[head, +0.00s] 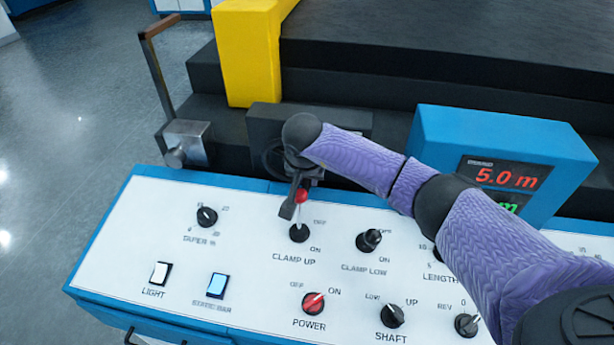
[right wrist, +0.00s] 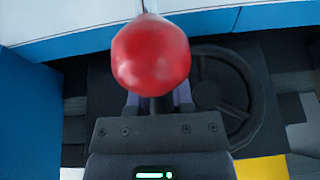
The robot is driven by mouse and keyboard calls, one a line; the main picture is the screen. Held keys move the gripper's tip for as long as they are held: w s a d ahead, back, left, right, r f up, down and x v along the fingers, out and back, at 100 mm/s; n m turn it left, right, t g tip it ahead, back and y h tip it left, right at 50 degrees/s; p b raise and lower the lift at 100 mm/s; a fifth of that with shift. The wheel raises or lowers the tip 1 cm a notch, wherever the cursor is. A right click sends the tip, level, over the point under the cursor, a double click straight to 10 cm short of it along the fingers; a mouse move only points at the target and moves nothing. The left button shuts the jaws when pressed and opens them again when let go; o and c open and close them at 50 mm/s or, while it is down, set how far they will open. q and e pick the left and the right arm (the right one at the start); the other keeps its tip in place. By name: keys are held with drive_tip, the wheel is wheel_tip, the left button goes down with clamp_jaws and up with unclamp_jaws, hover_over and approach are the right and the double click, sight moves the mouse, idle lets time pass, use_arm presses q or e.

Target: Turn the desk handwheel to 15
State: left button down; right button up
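The desk handwheel (head: 268,157) is a dark ring behind the back edge of the control desk, partly hidden by my right gripper and arm. It shows more fully in the right wrist view (right wrist: 207,95), right of the red ball knob (right wrist: 150,58). My right gripper (head: 292,207) points down at the CLAMP UP lever, whose red knob (head: 302,196) is close beside a dark finger. In the wrist view the knob hides the fingertips, so I cannot tell whether they are open or touch it. No scale or number on the wheel is readable. My left gripper is out of view.
The white desk panel (head: 130,225) carries several knobs and switches. A blue display box (head: 440,135) reads 5.0 m at the right, partly behind my right arm. A yellow post (head: 248,55) and a metal bracket with a lever (head: 188,140) stand behind the desk.

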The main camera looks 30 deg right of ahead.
clamp_jaws()
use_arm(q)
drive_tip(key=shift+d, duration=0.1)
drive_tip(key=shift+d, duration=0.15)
